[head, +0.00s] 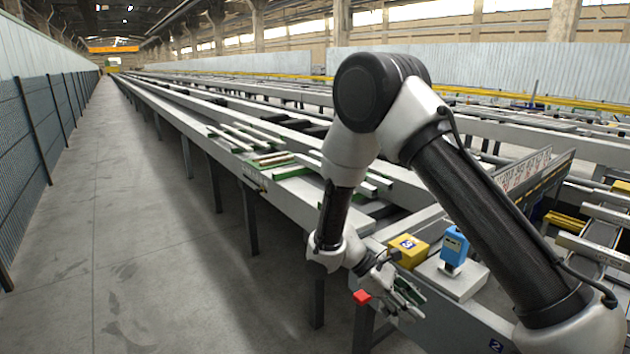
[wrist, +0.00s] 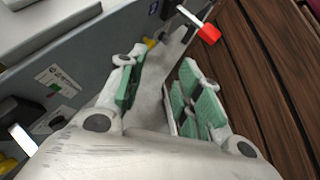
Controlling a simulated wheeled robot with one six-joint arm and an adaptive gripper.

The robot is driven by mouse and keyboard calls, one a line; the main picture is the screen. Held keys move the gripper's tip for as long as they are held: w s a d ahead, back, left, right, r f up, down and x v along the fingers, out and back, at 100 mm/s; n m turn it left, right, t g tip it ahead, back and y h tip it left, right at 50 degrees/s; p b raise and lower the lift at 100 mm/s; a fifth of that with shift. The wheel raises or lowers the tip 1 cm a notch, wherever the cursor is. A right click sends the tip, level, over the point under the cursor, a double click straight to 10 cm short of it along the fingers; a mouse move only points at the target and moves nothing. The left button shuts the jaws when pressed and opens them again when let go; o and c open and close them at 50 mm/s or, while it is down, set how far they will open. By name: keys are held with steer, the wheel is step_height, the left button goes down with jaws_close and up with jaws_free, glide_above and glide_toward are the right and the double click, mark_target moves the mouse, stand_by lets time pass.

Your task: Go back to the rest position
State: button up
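My gripper (head: 404,298) hangs in front of the near end of the runout table (head: 300,205), at the lower right of the head view. In the wrist view its two green-padded fingers (wrist: 162,88) are spread apart with nothing between them. A small red block-like piece (head: 361,297) shows just left of the gripper in the head view. In the wrist view the red piece (wrist: 208,33) sits at the end of a pale rod, beyond the fingers and apart from them.
A yellow box (head: 408,251) with a blue label and a blue device (head: 454,247) on a grey block stand close behind the gripper. Metal bars (head: 245,138) lie along the table. A clear concrete aisle (head: 130,220) runs at left beside a mesh fence (head: 45,130).

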steer(key=s+d+r+m+t+y, duration=0.3)
steer(key=s+d+r+m, duration=0.1)
steer(key=r, duration=0.6)
steer(key=s+d+r+m+t+y, duration=0.2)
steer(key=s+d+r+m+y, duration=0.1)
steer(key=r, duration=0.7)
steer(key=s+d+r+m+t+y, duration=0.3)
steer(key=s+d+r+m, duration=0.3)
steer(key=r, duration=0.4)
steer(key=shift+s+d+r+t+y, duration=0.15)
steer(key=shift+s+d+t+y, duration=0.25)
steer(key=shift+s, duration=0.85)
